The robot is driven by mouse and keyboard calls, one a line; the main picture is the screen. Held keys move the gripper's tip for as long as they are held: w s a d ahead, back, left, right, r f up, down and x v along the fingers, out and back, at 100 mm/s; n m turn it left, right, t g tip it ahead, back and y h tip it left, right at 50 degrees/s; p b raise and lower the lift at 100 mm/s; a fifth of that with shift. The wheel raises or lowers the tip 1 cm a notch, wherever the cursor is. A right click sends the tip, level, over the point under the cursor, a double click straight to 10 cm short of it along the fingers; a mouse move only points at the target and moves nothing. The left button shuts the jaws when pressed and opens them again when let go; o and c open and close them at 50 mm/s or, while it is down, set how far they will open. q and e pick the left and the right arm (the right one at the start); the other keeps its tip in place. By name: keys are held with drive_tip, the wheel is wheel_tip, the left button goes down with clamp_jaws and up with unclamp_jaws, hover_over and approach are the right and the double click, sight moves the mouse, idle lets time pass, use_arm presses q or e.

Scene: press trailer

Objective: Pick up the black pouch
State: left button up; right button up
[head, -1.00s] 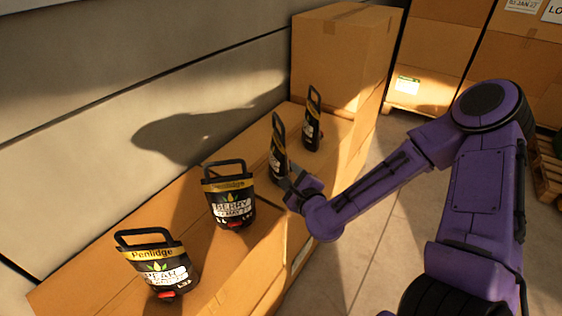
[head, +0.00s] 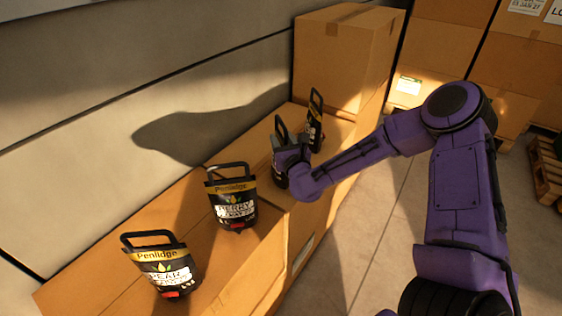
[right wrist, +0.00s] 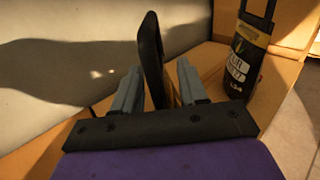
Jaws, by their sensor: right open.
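Several black pouches with loop handles and gold bands stand on cardboard boxes. My right gripper (head: 284,150) is at the third pouch (head: 280,174) from the front, covering part of it. In the right wrist view its two grey fingers (right wrist: 158,88) are open, with the black handle (right wrist: 150,50) of a pouch standing between them. Whether the fingers touch it I cannot tell. Another pouch stands beyond it (head: 315,122) and also shows at the right of the wrist view (right wrist: 240,68). My left gripper is not in view.
The boxes (head: 110,270) form a low row along a pale wall (head: 90,130). A tall carton (head: 340,62) stands at the far end. More cartons (head: 440,40) and a wooden pallet (head: 545,170) are at the back right. The floor (head: 375,240) to the right is open.

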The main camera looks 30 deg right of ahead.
clamp_jaws()
idle(1.4)
drive_tip(key=shift+w+r, duration=0.1)
